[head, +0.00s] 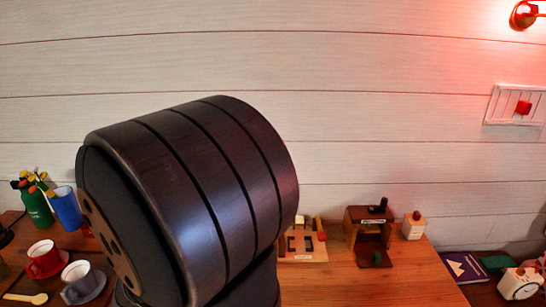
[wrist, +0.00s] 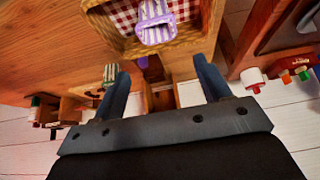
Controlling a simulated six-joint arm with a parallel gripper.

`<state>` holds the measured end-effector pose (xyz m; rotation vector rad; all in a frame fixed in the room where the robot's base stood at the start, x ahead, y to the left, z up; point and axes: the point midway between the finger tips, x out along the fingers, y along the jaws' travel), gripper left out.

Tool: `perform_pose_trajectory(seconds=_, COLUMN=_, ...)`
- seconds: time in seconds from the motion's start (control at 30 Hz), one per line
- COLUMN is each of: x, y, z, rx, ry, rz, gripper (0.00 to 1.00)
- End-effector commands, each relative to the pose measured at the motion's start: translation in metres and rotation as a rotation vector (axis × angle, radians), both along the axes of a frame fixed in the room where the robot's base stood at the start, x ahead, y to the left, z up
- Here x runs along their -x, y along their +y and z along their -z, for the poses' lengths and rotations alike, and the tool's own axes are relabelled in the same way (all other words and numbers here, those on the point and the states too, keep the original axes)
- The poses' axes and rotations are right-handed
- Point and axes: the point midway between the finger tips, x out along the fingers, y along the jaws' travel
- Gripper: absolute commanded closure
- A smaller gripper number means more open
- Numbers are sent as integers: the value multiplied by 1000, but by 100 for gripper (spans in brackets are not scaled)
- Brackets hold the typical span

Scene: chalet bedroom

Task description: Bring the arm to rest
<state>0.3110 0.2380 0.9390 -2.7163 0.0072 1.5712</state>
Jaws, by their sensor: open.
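My gripper (wrist: 161,70) shows in the wrist view with its two dark blue fingers well apart. No object is held between them. Beyond the fingertips is a wicker basket (wrist: 197,41) lined with red checked cloth, with a purple-and-white striped thing (wrist: 155,24) in it. I cannot tell how far the fingertips are from the basket. In the head view my large dark arm link (head: 205,190) fills the middle and hides part of the table. My gripper does not show there.
The wooden table (head: 415,280) carries red (head: 45,262) and grey (head: 82,283) cups, a green pen holder (head: 37,206) and a blue tumbler (head: 66,209) at left. A small wooden box (head: 364,236), a dark blue book (head: 463,268) and a white clock (head: 518,284) stand at right.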

Motion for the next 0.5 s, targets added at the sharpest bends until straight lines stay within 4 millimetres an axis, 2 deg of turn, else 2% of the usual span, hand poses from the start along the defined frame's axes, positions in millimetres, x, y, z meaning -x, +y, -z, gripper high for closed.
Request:
perform_pose_trajectory(seconds=0.3, x=21, y=1, z=-36, rx=-5, ry=-1, rz=-2, gripper=30)
perform_pose_trajectory(seconds=0.5, x=8, y=-1, z=-12, rx=4, ry=3, rz=0, gripper=30)
